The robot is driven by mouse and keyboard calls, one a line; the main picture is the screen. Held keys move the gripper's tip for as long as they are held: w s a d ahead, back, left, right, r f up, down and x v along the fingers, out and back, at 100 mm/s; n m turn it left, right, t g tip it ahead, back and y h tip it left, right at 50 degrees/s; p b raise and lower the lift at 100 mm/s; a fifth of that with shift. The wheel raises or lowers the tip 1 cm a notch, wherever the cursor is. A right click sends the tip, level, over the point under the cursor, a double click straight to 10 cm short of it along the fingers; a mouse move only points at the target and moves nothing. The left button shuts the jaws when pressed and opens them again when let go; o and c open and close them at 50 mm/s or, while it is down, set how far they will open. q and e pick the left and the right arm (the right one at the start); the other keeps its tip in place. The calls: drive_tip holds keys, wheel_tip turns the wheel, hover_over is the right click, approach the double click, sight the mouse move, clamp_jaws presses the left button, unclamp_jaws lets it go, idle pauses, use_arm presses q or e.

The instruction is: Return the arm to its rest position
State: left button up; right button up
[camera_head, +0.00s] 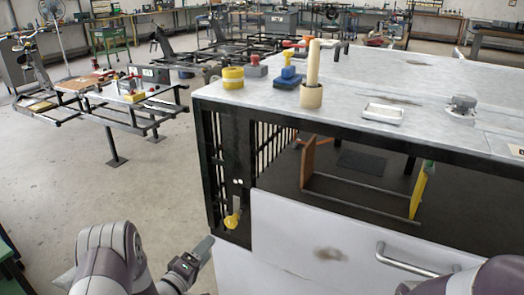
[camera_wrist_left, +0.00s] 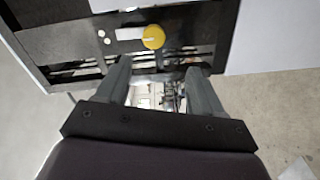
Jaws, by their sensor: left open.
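My left arm (camera_head: 110,255) comes in at the bottom left of the head view. My left gripper (camera_head: 203,248) is just left of the workbench's front corner, below and left of a yellow knob (camera_head: 232,220). In the left wrist view, the gripper (camera_wrist_left: 155,70) has its two grey fingers apart with nothing held between them. The yellow knob (camera_wrist_left: 153,37) shows beyond the fingertips, on a dark panel, apart from them. Part of my right arm (camera_head: 470,280) shows at the bottom right; its gripper is out of view.
The workbench top (camera_head: 370,75) holds a wooden cylinder (camera_head: 313,65), a yellow roll (camera_head: 233,78), a small white tray (camera_head: 383,113) and a grey part (camera_head: 462,105). A white drawer front (camera_head: 310,240) with a metal handle (camera_head: 415,262) is below.

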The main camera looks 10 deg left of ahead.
use_arm(q)
drive_tip(key=s+a+f+m+g+y, duration=0.35)
drive_tip(key=f+g, duration=0.25)
drive_tip(key=f, duration=0.3)
drive_tip(key=s+m+g+y, duration=0.3)
drive_tip(key=s+g, duration=0.3)
drive_tip(key=s, duration=0.3)
drive_tip(key=s+d+r+m+g, duration=0.4)
drive_tip(key=s+d+r+g, duration=0.15)
drive_tip(key=s+r, duration=0.55)
drive_tip(key=d+r+t+p, duration=0.2)
drive_tip(key=d+r+p, duration=0.1)
drive_tip(key=r+p, duration=1.2)
wheel_tip(320, 180, up, 2)
drive_tip(key=shift+w+r, duration=0.15)
drive_tip(key=shift+m+h, duration=0.25)
